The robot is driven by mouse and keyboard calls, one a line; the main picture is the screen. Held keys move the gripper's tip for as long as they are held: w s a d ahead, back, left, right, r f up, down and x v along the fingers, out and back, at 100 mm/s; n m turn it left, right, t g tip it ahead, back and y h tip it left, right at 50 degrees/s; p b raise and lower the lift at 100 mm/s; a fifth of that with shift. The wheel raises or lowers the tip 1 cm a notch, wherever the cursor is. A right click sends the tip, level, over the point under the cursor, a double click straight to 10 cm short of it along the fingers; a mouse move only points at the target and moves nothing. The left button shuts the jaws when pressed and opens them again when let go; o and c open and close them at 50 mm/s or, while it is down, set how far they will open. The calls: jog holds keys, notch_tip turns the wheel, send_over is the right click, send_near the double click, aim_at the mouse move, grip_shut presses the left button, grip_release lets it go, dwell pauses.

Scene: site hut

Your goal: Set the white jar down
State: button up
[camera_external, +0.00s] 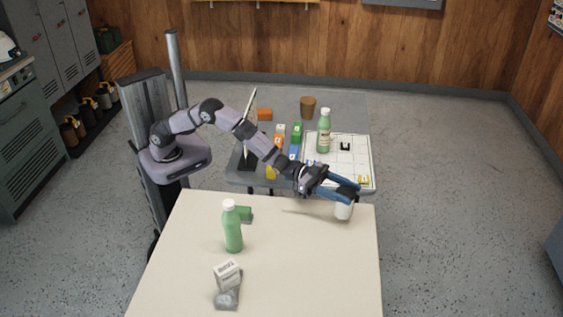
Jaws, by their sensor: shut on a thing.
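The white jar (343,211) is near the far right corner of the cream table (300,270). My gripper (345,194) reaches in from the left with its blue fingers shut on the jar. The fingers cover the jar's upper part. I cannot tell whether the jar's base touches the table or hangs just above it.
A grey table (350,105) behind holds a gridded board (358,154), another green bottle (324,131), a brown cup (308,107) and coloured blocks.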

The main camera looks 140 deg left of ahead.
jog(key=shift+f, duration=1.25)
jog(key=shift+f, duration=0.15)
jog(key=o, duration=1.7)
jog(key=shift+f, duration=0.1)
jog(key=shift+c, duration=0.2)
jog(key=shift+r, duration=0.25)
jog(key=shift+s+f, duration=0.15)
jog(key=shift+s, duration=0.05)
jog(key=v, duration=0.7)
